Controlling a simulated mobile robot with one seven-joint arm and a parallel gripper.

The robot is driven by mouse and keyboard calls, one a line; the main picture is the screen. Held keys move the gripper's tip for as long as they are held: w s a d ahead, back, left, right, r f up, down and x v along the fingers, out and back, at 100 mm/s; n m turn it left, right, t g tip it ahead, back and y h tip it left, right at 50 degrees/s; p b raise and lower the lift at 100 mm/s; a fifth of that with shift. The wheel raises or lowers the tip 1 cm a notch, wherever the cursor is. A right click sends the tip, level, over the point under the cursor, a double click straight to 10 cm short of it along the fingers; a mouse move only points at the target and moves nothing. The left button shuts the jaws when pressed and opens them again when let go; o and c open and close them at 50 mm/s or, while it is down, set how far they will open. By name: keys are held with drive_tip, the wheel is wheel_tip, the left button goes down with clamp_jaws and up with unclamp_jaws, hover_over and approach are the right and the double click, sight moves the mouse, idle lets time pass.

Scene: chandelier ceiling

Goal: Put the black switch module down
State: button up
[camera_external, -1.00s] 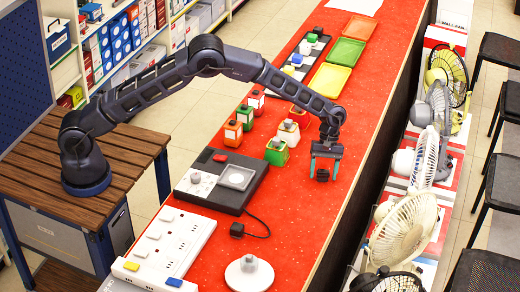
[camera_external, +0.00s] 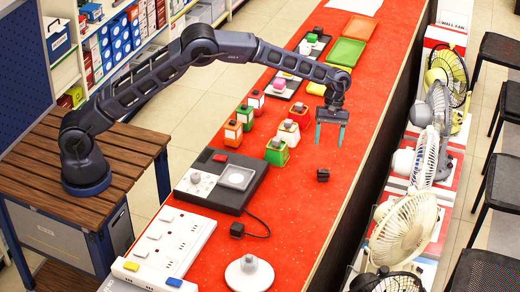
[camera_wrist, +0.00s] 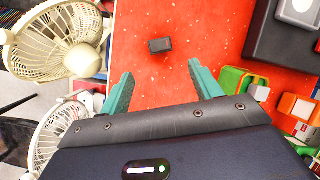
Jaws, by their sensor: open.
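The black switch module (camera_external: 323,175) rests on the red tabletop, clear of other things. It also shows in the wrist view (camera_wrist: 160,45) as a small dark block beyond my fingertips. My gripper (camera_external: 330,142) is open and empty, raised above the table and a little behind the module. In the wrist view, its two teal fingers (camera_wrist: 163,90) stand wide apart with bare red surface between them. The module touches neither finger.
A dark device (camera_external: 222,181) with a plug on a cord lies to the left. Small green, white and orange containers (camera_external: 277,152) stand nearby. White sockets (camera_external: 178,243) are at front left. Fans (camera_external: 405,228) line the right side. The red surface around the module is free.

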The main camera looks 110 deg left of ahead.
drive_tip(key=s+d+r+m+y, duration=0.1)
drive_tip(key=s+d+r+m, duration=0.35)
drive_tip(key=d+r, duration=0.55)
drive_tip(key=s+d+r+m+y, duration=0.1)
drive_tip(key=s+d+r+m, duration=0.2)
drive_tip(key=s+d+r, duration=0.65)
drive_tip(key=s+d+r+m+t+y, duration=0.15)
drive_tip(key=s+d+r+m, duration=0.45)
drive_tip(key=s+d+r, duration=0.7)
drive_tip(key=s+d+f+m+t, duration=0.1)
drive_tip(key=s+d+f+m, duration=0.2)
drive_tip(key=s, duration=1)
drive_tip(key=s+d+f+m+t+y, duration=0.1)
drive_tip(key=s+d+f+m, duration=0.3)
drive_tip(key=s, duration=0.9)
drive_tip(key=shift+s+d+f+m+t, duration=0.2)
drive_tip(key=shift+s+d+m+t, duration=0.15)
drive_tip(key=shift+m, duration=0.8)
